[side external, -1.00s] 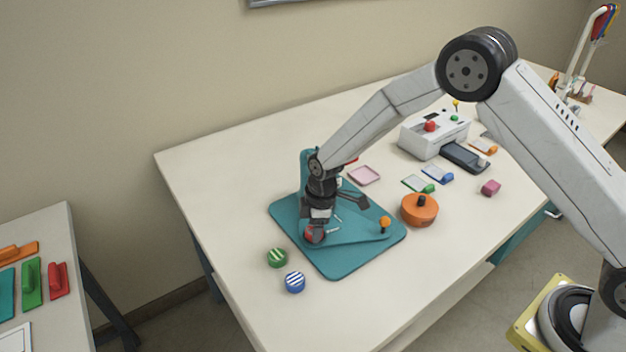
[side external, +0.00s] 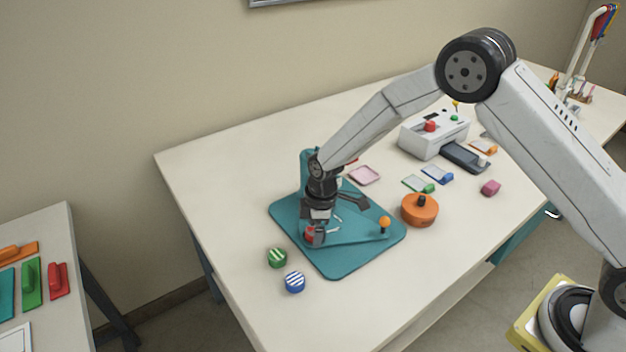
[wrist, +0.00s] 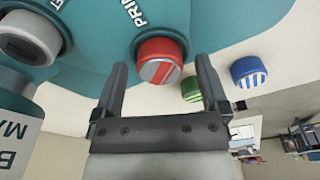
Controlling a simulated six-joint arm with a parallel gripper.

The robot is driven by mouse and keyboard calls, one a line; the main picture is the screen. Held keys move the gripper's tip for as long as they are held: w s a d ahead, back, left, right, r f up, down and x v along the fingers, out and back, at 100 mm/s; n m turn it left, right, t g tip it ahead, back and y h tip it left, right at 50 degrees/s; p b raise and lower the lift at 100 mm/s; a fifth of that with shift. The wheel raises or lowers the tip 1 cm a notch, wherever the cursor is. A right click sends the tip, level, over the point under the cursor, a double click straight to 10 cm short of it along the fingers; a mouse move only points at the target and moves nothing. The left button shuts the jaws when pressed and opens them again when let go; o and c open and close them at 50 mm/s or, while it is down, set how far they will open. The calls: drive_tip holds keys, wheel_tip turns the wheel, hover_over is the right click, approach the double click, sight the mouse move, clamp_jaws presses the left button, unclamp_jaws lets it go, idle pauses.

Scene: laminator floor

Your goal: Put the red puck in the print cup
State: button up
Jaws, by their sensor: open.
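The red puck (wrist: 160,60) has a pale striped top and sits at the edge of the teal board, by lettering that starts "PRIN". It also shows in the side view (side external: 309,236), partly hidden by my gripper. My gripper (side external: 315,236) is low over the front left part of the board. In the wrist view, my gripper (wrist: 162,76) has its fingers apart, one on each side of the puck, with a gap to it in the picture. I cannot make out the print cup's rim around or under the puck.
A green striped puck (side external: 277,257) and a blue striped puck (side external: 295,282) lie on the table in front of the board. The teal board (side external: 345,262) carries an orange-topped knob (side external: 384,224). An orange round block (side external: 419,210) stands to its right.

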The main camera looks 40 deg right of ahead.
wheel_tip(320, 180, up, 12)
drive_tip(key=d, duration=0.1)
drive_tip(key=shift+s+d, duration=0.15)
drive_tip(key=shift+s, duration=0.15)
idle(0.3)
